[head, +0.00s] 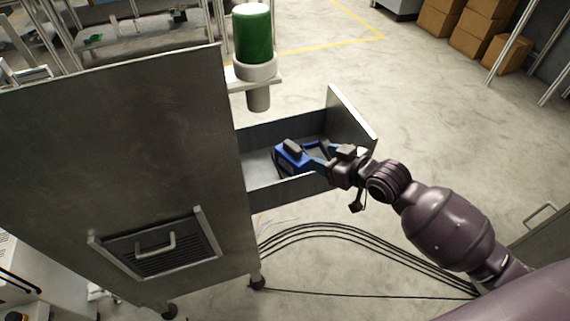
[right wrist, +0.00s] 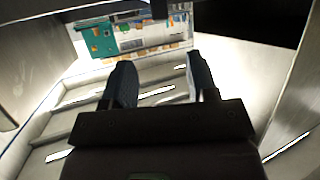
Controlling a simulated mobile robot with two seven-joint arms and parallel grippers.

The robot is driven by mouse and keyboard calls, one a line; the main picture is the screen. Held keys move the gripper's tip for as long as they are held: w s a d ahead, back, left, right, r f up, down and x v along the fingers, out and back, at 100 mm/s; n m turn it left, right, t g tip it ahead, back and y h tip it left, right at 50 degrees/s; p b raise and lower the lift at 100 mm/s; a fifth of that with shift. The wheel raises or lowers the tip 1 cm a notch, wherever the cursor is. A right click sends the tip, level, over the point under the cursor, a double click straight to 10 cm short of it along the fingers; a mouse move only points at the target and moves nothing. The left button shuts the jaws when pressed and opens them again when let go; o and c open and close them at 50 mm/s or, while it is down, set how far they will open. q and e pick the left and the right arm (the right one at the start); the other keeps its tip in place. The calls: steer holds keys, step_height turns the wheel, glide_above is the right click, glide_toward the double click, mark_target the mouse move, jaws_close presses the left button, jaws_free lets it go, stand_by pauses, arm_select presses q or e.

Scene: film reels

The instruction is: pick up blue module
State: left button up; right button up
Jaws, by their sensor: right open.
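The blue module (head: 290,158), a small blue block with a dark grey top part, is in the open drawer (head: 352,112) of the metal cabinet, near its middle. My right gripper (head: 314,154) reaches over the drawer's front end from the right, its fingers spread and just to the right of the module. In the head view I cannot tell whether a finger touches it. In the right wrist view the two dark fingers (right wrist: 160,85) stand apart with nothing held between them. I cannot make out the module in that view. My left gripper is not in view.
The tall metal cabinet (head: 110,130) stands left of the drawer. A green cylinder (head: 253,35) in a pale holder juts out above the drawer's far side. Black cables (head: 340,232) lie on the floor. Cardboard boxes (head: 480,30) stand far off at the upper right.

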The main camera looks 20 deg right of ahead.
mark_target(297, 148)
steer(key=x, duration=0.2)
steer(key=b+x, duration=0.1)
steer(key=x, duration=0.2)
steer(key=shift+s+f, duration=0.1)
steer(key=shift+f, duration=0.15)
steer(key=shift+w+a+f, duration=0.1)
steer(key=shift+w, duration=0.25)
steer(key=b+x, duration=0.2)
steer(key=x, duration=0.2)
steer(key=shift+w+a+f, duration=0.15)
steer(key=shift+w+a, duration=0.05)
steer(key=shift+a, duration=0.05)
steer(key=shift+w+a, duration=0.1)
steer(key=shift+w, duration=0.15)
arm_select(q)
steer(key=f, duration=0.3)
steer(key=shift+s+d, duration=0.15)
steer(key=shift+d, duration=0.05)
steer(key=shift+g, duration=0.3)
